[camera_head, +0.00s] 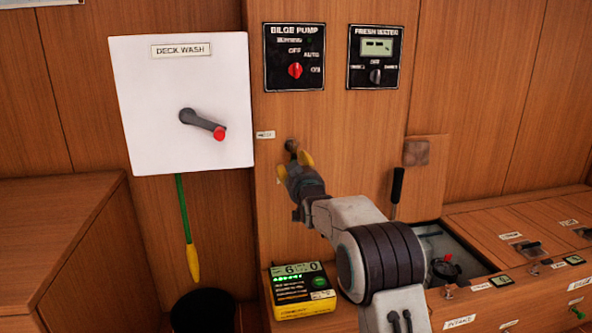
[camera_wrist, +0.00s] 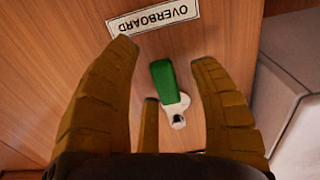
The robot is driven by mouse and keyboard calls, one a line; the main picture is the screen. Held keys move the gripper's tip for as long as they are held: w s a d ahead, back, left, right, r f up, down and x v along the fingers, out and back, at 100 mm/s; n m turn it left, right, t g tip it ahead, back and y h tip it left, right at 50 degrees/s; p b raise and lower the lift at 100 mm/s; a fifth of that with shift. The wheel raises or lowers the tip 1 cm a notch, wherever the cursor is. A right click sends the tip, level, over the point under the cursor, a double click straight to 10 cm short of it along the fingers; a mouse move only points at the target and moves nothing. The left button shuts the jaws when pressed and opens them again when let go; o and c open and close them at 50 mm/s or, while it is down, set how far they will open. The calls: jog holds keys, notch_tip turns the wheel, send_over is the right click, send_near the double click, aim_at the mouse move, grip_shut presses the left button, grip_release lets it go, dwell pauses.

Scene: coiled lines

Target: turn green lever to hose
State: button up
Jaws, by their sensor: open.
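In the wrist view the green lever (camera_wrist: 169,82) lies against the wood panel on a small metal pivot (camera_wrist: 178,121). Its free end points toward an OVERBOARD label (camera_wrist: 153,16), which appears upside down in this view. My gripper (camera_wrist: 164,57) is open, its yellow-brown fingers on either side of the lever with visible gaps. No contact with the lever is visible. In the head view my gripper (camera_head: 294,164) is at the wood panel below the bilge pump switch. The green lever cannot be made out there. No HOSE label is readable in either view.
A white DECK WASH panel (camera_head: 182,102) with a red-tipped crank (camera_head: 203,124) is left of my gripper. BILGE PUMP (camera_head: 294,57) and FRESH WATER (camera_head: 374,57) panels are above. A yellow-green box (camera_head: 302,290) sits below. A black-handled lever (camera_head: 397,190) stands right.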

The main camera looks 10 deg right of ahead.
jog(key=shift+c, duration=0.2)
grip_shut()
dwell(0.5)
